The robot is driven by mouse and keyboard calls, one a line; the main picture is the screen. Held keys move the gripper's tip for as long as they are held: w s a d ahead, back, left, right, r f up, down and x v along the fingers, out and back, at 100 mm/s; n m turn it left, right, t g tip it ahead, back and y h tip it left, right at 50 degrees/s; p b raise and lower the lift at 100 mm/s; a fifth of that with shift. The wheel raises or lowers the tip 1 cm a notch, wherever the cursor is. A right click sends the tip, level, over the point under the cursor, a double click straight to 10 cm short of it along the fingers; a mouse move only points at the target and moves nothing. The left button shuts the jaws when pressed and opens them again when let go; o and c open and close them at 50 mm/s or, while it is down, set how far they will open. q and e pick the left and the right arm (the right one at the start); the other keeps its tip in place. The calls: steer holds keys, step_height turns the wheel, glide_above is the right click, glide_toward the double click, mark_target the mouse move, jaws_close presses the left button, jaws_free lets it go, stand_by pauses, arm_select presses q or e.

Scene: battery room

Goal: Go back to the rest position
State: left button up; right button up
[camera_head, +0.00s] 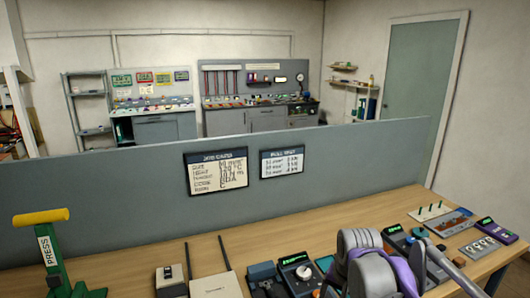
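Rounded grey and purple parts at the bottom right of the head view look like links of my own arm. They stand in front of the workbench (135,262) and cover part of what lies on it. I make out no fingertips of either gripper. No left arm shows at the left side of the picture.
A green press with a yellow handle (41,217) stands at the bench's left. Box-like devices (209,285), a dial meter (298,272), a pegged board (432,212) and a purple meter (494,229) line the bench. A grey partition (120,210) with two signs closes its back.

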steer(key=s+f+n+t, duration=0.1)
steer(key=s+f+n, duration=0.2)
steer(key=s, duration=0.7)
steer(key=s+f+n+t, duration=0.2)
steer(key=s+f+n, duration=0.1)
steer(key=s+f, duration=0.4)
steer(key=s, duration=0.3)
steer(key=shift+s+f, duration=0.3)
steer(key=shift+f, duration=0.05)
